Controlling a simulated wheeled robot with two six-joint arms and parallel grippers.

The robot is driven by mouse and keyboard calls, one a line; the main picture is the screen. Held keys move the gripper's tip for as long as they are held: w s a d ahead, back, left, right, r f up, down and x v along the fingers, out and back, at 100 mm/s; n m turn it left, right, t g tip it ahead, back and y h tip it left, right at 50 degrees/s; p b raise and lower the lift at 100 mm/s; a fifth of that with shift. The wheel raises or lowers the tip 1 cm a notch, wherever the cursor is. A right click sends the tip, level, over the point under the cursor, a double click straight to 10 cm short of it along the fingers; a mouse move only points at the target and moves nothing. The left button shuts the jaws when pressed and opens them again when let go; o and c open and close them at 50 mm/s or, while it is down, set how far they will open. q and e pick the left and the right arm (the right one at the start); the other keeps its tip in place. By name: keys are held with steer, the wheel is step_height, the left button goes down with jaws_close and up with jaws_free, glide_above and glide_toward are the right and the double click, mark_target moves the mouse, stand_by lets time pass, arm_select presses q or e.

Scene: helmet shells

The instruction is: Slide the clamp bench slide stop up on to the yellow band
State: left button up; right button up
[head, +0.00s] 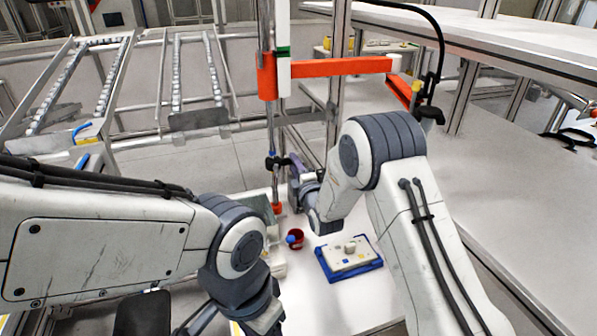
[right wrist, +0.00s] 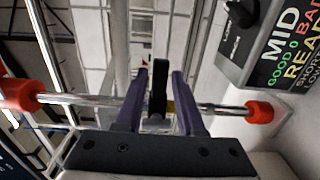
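The slide stop (head: 272,162) is a small black clamp on an upright metal rod (head: 273,135). In the right wrist view the stop (right wrist: 158,88) stands between the purple fingers of my right gripper (right wrist: 159,76), and the rod (right wrist: 85,99) runs across between red-orange end pieces. A gap shows on each side of the stop's upright part. A bit of the yellow band (right wrist: 170,107) shows beside the stop, partly hidden by the right-hand finger. In the head view my right gripper (head: 293,168) is beside the rod.
A red cup (head: 295,238) and a blue tray (head: 347,260) with a pale plate stand on the white table below. A display box (right wrist: 285,45) reading MID, GOOD, BAD is close by in the right wrist view.

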steer(key=b+v, duration=0.2)
steer(key=v, duration=0.8)
steer(key=shift+b, duration=0.3)
steer(key=shift+s+r, duration=0.1)
steer(key=s+a+f+m+g+h, duration=0.1)
steer(key=s+a+m+g, duration=0.1)
steer(key=s+m+g, duration=0.4)
steer(key=s+a+m+g, duration=0.2)
steer(key=s+a+g, duration=0.1)
steer(key=s, duration=0.5)
steer(key=s+d+m+g+h, duration=0.1)
steer(key=s+d+m+g, duration=0.2)
steer(key=s, duration=0.9)
steer(key=s+d+r+m+g+h+p, duration=0.1)
steer(key=s+d+m+g+h, duration=0.1)
steer(key=s, duration=0.9)
steer(key=d+m+g, duration=0.1)
steer(key=d+g, duration=0.1)
steer(key=g, duration=0.1)
steer(key=shift+s+h, duration=0.3)
steer(key=shift+s, duration=0.1)
